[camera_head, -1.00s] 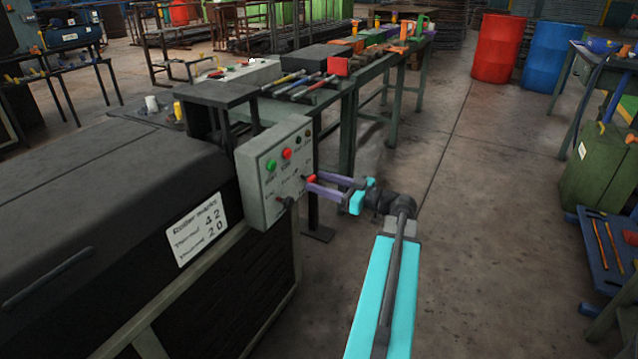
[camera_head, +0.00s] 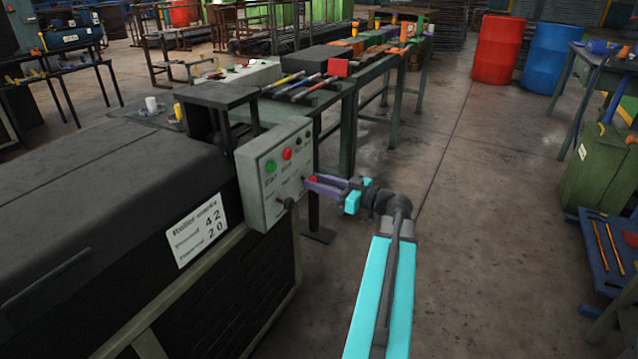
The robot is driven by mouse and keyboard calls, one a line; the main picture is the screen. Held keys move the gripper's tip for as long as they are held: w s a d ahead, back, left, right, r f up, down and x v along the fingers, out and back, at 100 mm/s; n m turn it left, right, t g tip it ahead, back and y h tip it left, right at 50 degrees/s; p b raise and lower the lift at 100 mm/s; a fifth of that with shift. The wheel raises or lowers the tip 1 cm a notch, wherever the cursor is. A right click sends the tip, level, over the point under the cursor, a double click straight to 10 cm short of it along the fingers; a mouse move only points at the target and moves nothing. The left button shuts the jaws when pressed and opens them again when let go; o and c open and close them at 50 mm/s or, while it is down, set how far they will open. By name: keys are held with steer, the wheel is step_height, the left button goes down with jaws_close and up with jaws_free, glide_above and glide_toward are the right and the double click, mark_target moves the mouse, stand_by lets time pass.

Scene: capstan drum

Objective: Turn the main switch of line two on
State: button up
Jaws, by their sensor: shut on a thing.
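A grey control box (camera_head: 262,182) stands at the end of the dark machine. Its face carries a green button (camera_head: 271,166), a red button (camera_head: 287,154), small dark round parts near its upper right, and a dark lever (camera_head: 288,203) low down. A small red knob (camera_head: 312,179) sits on the right part of the face. My gripper (camera_head: 314,183), with purple fingers, reaches it from the right and is shut on it. The fingers partly hide the knob, so its turned position cannot be told. The labels are too small to read.
The dark roller machine (camera_head: 100,190) with a white sign (camera_head: 197,231) fills the left. A green workbench (camera_head: 350,105) with tools stands behind the box. Red (camera_head: 497,48) and blue (camera_head: 547,57) drums stand at the back right.

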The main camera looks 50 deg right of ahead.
steer(key=m+p, duration=0.5)
steer(key=m, duration=0.8)
steer(key=shift+d+m, duration=0.15)
steer(key=shift+m, duration=0.15)
steer(key=shift+f+m+p, duration=0.2)
steer(key=shift+m+p, duration=1.4)
steer(key=shift+m, duration=0.5)
steer(key=o, duration=1)
steer(key=shift+p+v, duration=0.4)
steer(key=shift+v, duration=6.45)
